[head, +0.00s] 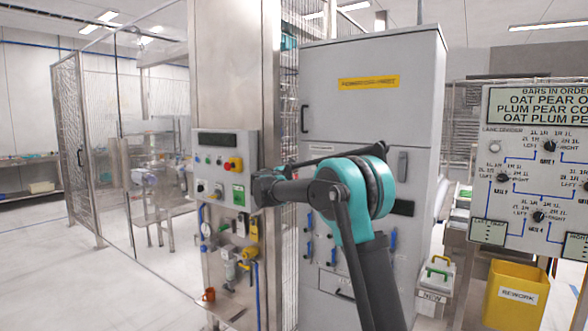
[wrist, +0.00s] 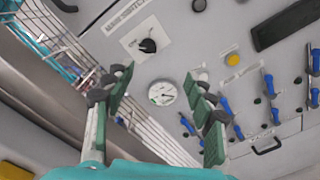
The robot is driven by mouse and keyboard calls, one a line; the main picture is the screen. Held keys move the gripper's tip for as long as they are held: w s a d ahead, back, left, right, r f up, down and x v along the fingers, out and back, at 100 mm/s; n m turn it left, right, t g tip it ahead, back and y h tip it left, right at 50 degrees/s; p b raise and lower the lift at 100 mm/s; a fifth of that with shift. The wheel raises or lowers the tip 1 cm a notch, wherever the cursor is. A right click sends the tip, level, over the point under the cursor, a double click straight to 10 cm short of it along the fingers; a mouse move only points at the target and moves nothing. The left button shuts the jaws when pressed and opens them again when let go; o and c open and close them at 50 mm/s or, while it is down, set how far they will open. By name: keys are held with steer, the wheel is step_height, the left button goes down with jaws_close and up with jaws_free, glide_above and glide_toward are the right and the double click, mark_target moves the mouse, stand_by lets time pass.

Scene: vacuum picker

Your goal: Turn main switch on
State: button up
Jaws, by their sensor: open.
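The main switch (wrist: 148,45) is a small black rotary knob on a pale plate on the grey cabinet face, under a printed label (wrist: 125,14) that appears to read MAIN SWITCH. My gripper (wrist: 162,76) is open and empty, with green-padded fingers spread wide. In the wrist view the knob lies just above the space between the fingertips, apart from them. I cannot tell its on or off setting. In the head view my gripper (head: 266,187) is in front of the grey cabinet (head: 345,110); the knob is not visible there.
A round gauge (wrist: 162,93) shows between my fingers. A yellow button (wrist: 232,59) and blue-handled valves (wrist: 268,84) are to the right. A wire-mesh fence (wrist: 150,130) is at the lower left. A control panel (head: 224,160) stands left of my gripper.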

steer(key=w+a+x, duration=0.1)
steer(key=a+x, duration=0.1)
steer(key=x, duration=1.4)
steer(key=shift+w+d+r, duration=0.15)
steer(key=shift+w+r, duration=0.3)
steer(key=shift+c, duration=0.3)
steer(key=c, duration=1.1)
